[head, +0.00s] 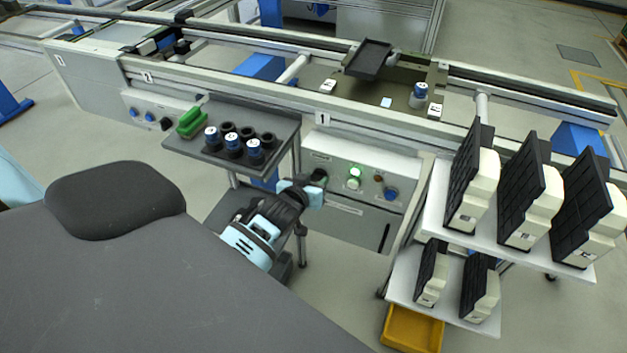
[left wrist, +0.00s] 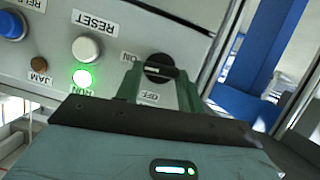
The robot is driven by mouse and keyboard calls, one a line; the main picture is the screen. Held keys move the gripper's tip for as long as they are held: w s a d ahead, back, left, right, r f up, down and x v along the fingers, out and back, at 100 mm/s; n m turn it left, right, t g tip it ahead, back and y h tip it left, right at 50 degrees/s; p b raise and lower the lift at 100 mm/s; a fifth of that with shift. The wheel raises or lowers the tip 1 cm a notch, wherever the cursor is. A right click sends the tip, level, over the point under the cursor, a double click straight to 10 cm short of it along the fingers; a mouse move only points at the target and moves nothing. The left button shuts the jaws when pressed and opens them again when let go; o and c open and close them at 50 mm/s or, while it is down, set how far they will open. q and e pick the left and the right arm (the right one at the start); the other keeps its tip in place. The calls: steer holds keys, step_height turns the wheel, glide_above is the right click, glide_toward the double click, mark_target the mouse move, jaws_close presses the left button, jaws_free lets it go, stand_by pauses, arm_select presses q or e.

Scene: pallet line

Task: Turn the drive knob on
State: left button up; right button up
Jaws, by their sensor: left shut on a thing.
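The drive knob (left wrist: 158,67) is a black rotary knob with a pale line across it, between ON and OFF labels on a grey control panel (head: 366,160). It also shows as a dark spot at the panel's left in the head view (head: 319,175). My left gripper (head: 312,186) reaches the panel there. In the left wrist view its green fingers (left wrist: 158,86) stand on either side of the knob, shut on it. I cannot tell exactly which label the line points to. The green RUN lamp (left wrist: 83,78) is lit. My right gripper is not in view.
A white RESET button (left wrist: 86,49), a brown JAM lamp (left wrist: 39,64) and a blue button (left wrist: 10,25) share the panel. A grey tray (head: 270,117) with blue-topped and black cylinders stands left of it. A rack (head: 430,225) with black-faced parts stands right.

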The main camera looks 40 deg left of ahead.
arm_select(q)
steer(key=shift+d+r, duration=0.1)
steer(key=shift+r, duration=0.05)
steer(key=shift+m+y+p, duration=0.35)
steer(key=shift+m+y, duration=0.05)
steer(key=shift+m, duration=0.1)
steer(key=shift+f, duration=0.2)
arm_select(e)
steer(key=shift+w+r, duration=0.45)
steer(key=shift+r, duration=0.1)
arm_select(q)
steer(key=o, duration=1)
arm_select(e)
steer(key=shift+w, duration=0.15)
